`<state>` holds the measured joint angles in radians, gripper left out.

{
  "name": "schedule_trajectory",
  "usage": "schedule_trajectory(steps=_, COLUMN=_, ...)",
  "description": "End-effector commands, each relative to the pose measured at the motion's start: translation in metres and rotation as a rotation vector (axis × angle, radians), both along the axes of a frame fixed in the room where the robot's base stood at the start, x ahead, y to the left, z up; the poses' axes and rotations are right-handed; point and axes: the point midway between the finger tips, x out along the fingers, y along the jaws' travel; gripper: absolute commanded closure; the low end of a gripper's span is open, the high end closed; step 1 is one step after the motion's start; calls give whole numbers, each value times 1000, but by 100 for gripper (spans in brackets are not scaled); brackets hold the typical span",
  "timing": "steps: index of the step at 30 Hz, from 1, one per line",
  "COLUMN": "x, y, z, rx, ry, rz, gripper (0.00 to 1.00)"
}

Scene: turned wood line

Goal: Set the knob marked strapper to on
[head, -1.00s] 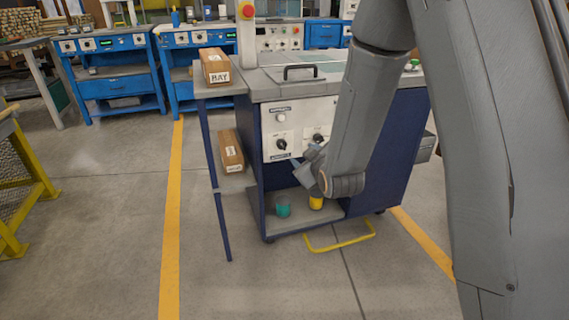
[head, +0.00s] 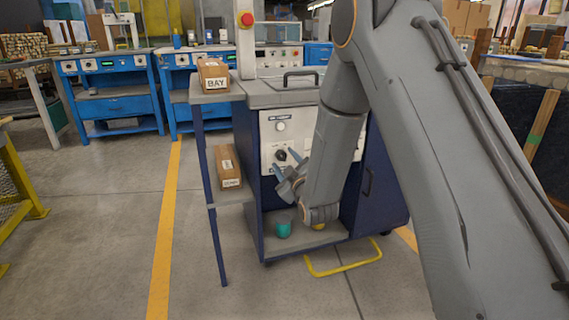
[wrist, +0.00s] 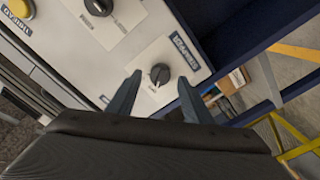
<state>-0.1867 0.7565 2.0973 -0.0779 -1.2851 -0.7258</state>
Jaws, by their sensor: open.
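A black rotary knob (wrist: 159,74) sits on a white plate on the machine's light panel, with a small dark label beside it that seems to read strapper. In the head view the knob (head: 281,155) is at the lower left of the front panel, beside my gripper's fingers. My gripper (wrist: 159,79) is open, and its two fingers point at the panel with the knob between their tips in the picture. The gap to the knob is hard to judge, and it does not look gripped. The knob's exact setting is too small to tell. My arm hides the panel's right part.
A second dark knob (wrist: 98,5) and a yellow button (wrist: 19,8) are on the panel. A side shelf holds cardboard boxes (head: 214,75). A teal cup-like item (head: 283,230) stands in the lower bay. A yellow floor bar (head: 345,266) sticks out in front.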

Motion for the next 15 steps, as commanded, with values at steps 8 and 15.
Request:
schedule_trajectory(steps=8, x=12, y=4, z=0, rx=0, ry=1, rz=0, gripper=54)
schedule_trajectory(steps=15, x=12, y=4, z=0, rx=0, ry=1, rz=0, gripper=66)
